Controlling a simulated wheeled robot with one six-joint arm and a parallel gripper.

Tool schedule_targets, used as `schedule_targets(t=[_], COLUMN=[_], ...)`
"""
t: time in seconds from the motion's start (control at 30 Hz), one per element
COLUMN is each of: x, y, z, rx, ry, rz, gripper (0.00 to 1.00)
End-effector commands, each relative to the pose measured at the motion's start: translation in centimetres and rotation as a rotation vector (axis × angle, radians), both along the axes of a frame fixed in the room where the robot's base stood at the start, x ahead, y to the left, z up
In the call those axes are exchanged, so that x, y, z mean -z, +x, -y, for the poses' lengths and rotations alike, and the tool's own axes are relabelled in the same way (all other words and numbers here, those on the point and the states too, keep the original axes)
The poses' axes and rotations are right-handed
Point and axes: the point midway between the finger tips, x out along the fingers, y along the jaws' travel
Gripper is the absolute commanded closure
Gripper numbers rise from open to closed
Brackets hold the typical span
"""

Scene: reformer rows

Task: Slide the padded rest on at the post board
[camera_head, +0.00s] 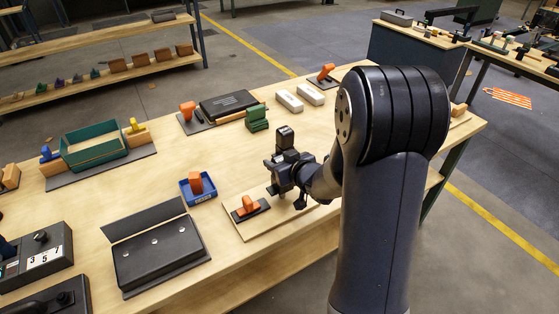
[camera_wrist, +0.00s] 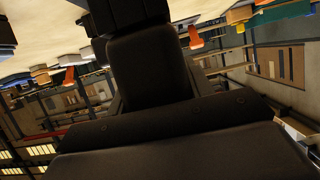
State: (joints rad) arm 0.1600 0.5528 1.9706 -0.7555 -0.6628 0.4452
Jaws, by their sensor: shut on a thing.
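The post board, as I take it, is the pale wooden board (camera_head: 237,221) near the table's front edge. My gripper (camera_head: 284,186) is just right of that handle, low over the board's right side. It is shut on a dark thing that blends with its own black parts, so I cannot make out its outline. I cannot tell whether this is the padded rest. In the wrist view, large black shapes fill the middle and hide the fingertips. My arm hides the board's right surroundings.
A blue tray (camera_head: 184,194) with an orange-handled piece stands left of the board. A dark hinged case (camera_head: 160,254) lies at the front left. Green blocks (camera_head: 257,122), white bars (camera_head: 289,102) and a green bin (camera_head: 66,150) stand farther back.

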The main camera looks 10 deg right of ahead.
Motion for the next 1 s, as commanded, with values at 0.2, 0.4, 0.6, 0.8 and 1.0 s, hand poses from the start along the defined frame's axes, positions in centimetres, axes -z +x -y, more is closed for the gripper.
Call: schedule_targets(t=[0.2, 0.4, 0.6, 0.8, 1.0], x=[0.7, 1.2, 1.7, 2.2, 2.7], y=[0.0, 0.0, 0.0, 0.0, 0.0], z=[0.0, 0.0, 0.0, 0.0, 0.0], rx=[0.000, 0.000, 0.000, 0.000, 0.000], ry=[0.000, 0.000, 0.000, 0.000, 0.000], rz=[0.001, 0.001, 0.001, 0.001, 0.001], gripper=[0.79, 0.79, 0.79, 0.79, 0.79])
